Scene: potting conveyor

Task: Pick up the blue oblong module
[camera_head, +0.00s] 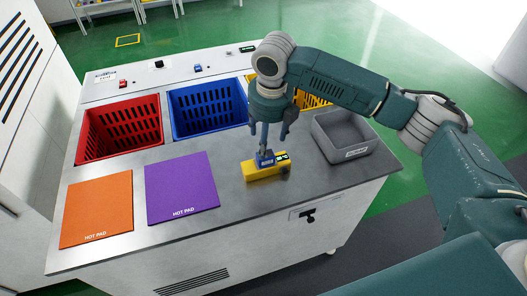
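The blue oblong module (266,159) is at the yellow device (262,173) on the grey worktop. It shows as a small blue body with a pale label, and a narrow blue part rises from it toward my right gripper. I cannot tell whether it rests on the device or hangs just above it. My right gripper (270,133) points down directly over the module, with dark fingers on both sides of the narrow blue part. Whether the fingers touch it is too small to tell. My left gripper is out of view.
A red basket (118,128), a blue basket (207,106) and a partly hidden yellow basket (313,100) line the back. A grey bin (346,136) stands right of the device. Orange (96,209) and purple (181,188) hot pads lie left. The worktop's front right is clear.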

